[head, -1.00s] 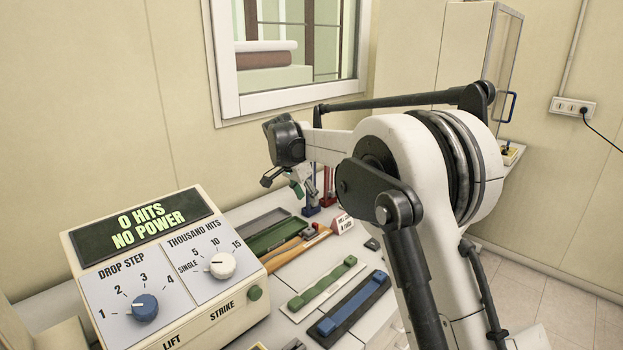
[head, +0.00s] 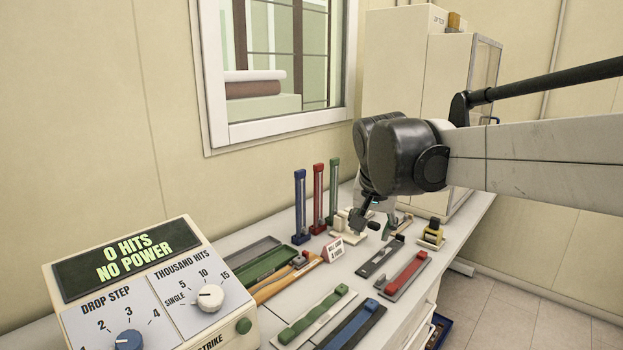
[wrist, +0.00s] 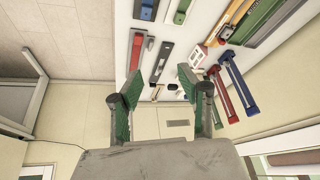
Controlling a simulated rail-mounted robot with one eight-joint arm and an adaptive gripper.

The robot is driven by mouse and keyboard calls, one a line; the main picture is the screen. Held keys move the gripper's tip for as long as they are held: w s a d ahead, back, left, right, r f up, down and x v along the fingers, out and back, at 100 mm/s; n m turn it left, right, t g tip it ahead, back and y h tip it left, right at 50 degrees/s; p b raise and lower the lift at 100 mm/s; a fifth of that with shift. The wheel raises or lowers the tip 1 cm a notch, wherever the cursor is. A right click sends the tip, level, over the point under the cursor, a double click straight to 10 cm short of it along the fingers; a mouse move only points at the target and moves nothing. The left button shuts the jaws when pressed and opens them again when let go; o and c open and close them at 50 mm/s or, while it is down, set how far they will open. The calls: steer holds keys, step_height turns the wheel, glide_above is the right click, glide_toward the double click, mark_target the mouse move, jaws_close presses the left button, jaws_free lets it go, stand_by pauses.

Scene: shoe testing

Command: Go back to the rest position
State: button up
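My gripper (head: 371,222) hangs from my arm over the far part of the white bench in the head view, pointing downward. It is right of the upright blue, red and green posts. In the wrist view, the two green-padded fingers of my gripper (wrist: 162,88) stand wide apart with nothing between them. Its gap to the bench is hard to judge in the head view.
A control box (head: 152,290) reading "0 HITS NO POWER" stands at front left. Several coloured slide bars, a blue post (head: 300,207), a red post (head: 318,200) and a small sign (head: 334,250) stand on the bench. A cabinet (head: 400,70) is behind. Floor is clear at right.

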steer(key=s+d+f+n+t, duration=0.1)
steer(key=s+d+f+n, duration=0.1)
steer(key=s, duration=1)
steer(key=s+d+f+n+t+y, duration=0.1)
steer(key=s+d+f, duration=0.4)
steer(key=s, duration=0.7)
step_height(320, 180, down, 3)
steer(key=shift+s+d+r+n, duration=0.15)
steer(key=shift+s+r+n, duration=0.05)
steer(key=shift+s+n, duration=0.2)
steer(key=shift+w, duration=0.1)
